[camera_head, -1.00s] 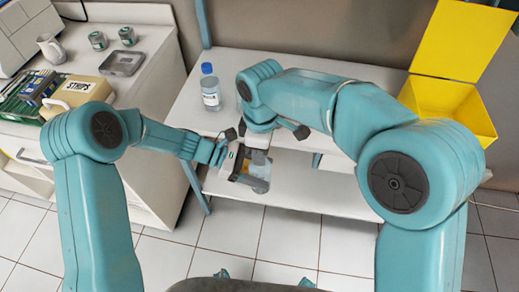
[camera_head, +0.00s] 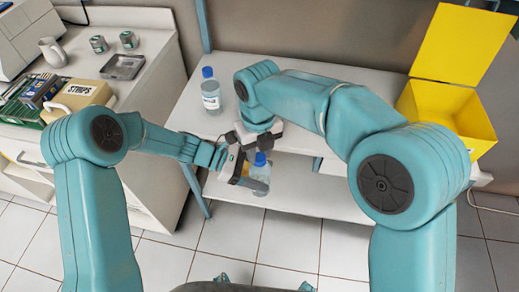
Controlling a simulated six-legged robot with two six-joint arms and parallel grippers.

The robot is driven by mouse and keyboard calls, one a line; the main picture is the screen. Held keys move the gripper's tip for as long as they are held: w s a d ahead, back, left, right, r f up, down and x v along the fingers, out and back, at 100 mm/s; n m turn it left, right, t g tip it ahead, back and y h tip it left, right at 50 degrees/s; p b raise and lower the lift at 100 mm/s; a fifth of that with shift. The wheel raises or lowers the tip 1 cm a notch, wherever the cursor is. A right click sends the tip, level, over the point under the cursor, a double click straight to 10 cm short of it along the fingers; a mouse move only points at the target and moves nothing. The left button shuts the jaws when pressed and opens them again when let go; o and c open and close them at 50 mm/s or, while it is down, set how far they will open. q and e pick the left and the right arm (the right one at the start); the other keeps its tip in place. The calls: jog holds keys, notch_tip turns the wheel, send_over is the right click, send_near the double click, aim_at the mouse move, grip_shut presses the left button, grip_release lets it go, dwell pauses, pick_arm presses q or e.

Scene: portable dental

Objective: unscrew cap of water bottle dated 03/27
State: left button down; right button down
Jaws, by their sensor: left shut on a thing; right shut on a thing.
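A clear water bottle (camera_head: 260,175) with a pale label is held upright in front of the white table's edge. My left gripper (camera_head: 246,174), coming from the left, is shut on the bottle's body. Its blue cap (camera_head: 261,159) shows at the top of the bottle. My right gripper (camera_head: 256,149) points down from above and is shut on the cap, its fingers partly hidden by its own wrist. A second bottle (camera_head: 211,97) with a blue cap and white label stands on the table to the left. The dates are too small to read.
The white table (camera_head: 190,112) has a lower shelf (camera_head: 310,194). A yellow bin (camera_head: 450,112) with a raised lid stands at the right.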

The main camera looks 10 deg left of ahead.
jog(key=shift+w+d+r, duration=0.1)
jog(key=shift+w+d, duration=0.15)
jog(key=shift+w, duration=0.05)
jog(key=c, duration=0.8)
grip_release()
jog(key=shift+s+a, duration=0.1)
